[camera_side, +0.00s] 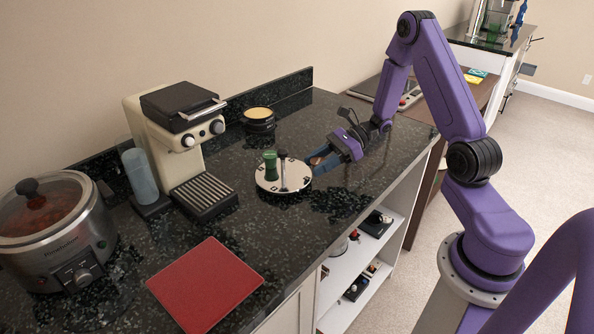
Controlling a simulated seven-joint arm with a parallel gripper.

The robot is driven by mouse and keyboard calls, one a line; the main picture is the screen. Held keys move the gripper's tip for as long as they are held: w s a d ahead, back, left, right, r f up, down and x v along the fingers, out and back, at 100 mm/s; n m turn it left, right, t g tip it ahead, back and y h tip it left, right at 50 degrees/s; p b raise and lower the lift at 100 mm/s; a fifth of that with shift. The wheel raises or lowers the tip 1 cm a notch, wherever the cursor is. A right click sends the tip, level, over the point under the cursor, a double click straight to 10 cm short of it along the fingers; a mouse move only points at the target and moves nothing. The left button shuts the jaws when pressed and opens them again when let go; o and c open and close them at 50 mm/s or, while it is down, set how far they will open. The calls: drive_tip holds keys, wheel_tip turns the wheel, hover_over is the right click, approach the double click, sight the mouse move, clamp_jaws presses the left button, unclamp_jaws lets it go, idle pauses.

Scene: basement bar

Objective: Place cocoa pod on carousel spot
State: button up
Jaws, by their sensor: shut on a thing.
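The carousel (296,184) is a round, pale disc with a dark central post, standing on the dark speckled counter. A green upright piece (270,165) stands on its left part. My gripper (316,160) reaches in from the right, with its blue fingers at the carousel's right edge. It is shut on a small brown thing (317,158), which seems to be the cocoa pod. The fingers hide much of the pod. I cannot tell whether it touches the disc.
A cream coffee machine (163,125) stands left of the carousel, with a slow cooker (52,235) farther left. A dark round container (258,120) sits behind the carousel. A red mat (206,284) lies in front.

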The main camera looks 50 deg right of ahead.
sight(297, 182)
drive_tip(key=a, duration=0.2)
drive_tip(key=w+a, duration=0.2)
drive_tip(key=a, duration=0.1)
drive_tip(key=shift+w+a, duration=0.2)
drive_tip(key=shift+a, duration=0.1)
drive_tip(key=shift+f, duration=0.3)
drive_tip(key=shift+f, duration=0.1)
drive_tip(key=o, duration=0.8)
drive_tip(key=shift+w, duration=0.1)
drive_tip(key=shift+c, duration=0.2)
